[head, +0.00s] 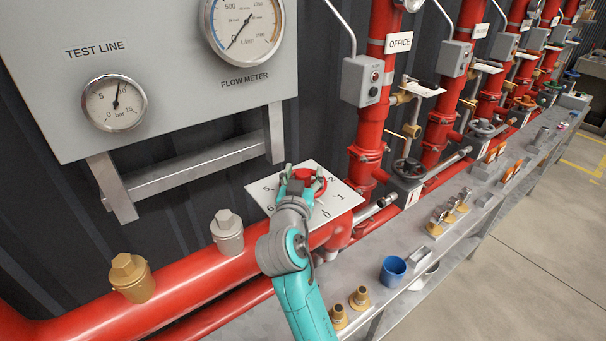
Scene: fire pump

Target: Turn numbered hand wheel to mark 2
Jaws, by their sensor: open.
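The numbered hand wheel (311,177) is red and sits over a white plate (340,197) with black numbers around its edge. The marks 0, 1, 2, 5 and 6 show on the plate; others are hidden behind my arm and the wheel. My gripper (301,180) is at the wheel, its open fingers over or around the red rim. Whether the fingers touch the rim cannot be told. My wrist covers the near side of the wheel, and no pointer on it can be made out.
A grey panel with a test line gauge (115,103) and a flow meter (243,28) hangs at the left. A blue cup (393,270) and brass fittings (360,298) stand on the grey bench.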

